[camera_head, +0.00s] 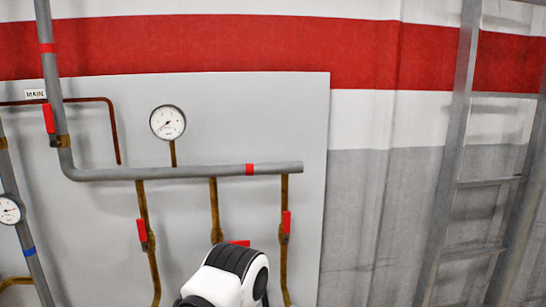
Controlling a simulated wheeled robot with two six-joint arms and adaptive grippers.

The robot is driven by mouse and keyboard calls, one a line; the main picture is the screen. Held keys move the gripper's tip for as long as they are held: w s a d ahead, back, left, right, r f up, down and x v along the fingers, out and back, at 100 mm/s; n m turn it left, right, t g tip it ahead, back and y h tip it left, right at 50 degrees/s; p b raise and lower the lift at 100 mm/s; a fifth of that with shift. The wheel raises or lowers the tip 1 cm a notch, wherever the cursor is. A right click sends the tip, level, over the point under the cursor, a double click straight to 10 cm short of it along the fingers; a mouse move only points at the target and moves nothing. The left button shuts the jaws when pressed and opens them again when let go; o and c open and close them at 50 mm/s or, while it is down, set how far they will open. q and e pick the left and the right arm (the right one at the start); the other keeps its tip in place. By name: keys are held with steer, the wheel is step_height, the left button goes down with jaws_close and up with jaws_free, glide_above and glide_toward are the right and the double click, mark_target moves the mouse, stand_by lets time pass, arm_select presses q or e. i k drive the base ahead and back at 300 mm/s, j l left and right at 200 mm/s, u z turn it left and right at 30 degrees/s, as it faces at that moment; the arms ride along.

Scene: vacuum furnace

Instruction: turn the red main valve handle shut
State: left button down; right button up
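The red main valve handle (49,119) is at the left, just below the white "MAIN" label (35,94). It points nearly along the grey main pipe (55,88), with its lower end near a brass fitting (63,141). Nothing of mine touches it. Neither gripper is in view; only a white and black part of one of my arms shows at the bottom middle, well to the right of and below the handle.
Branch pipes carry red handles (141,230) (286,222); a third red handle (239,243) lies across its pipe, partly hidden by my arm. Gauges (167,122) (10,210) and a blue-banded pipe (29,252) show. A metal ladder (452,160) stands at right.

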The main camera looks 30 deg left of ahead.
mark_target(47, 111)
steer(key=u, duration=2.05)
steer(key=i+j+z, duration=0.15)
steer(key=j, duration=0.55)
steer(key=i+j+z, duration=0.1)
steer(key=j, duration=0.65)
steer(key=i+j+z, duration=0.15)
steer(key=j, duration=0.55)
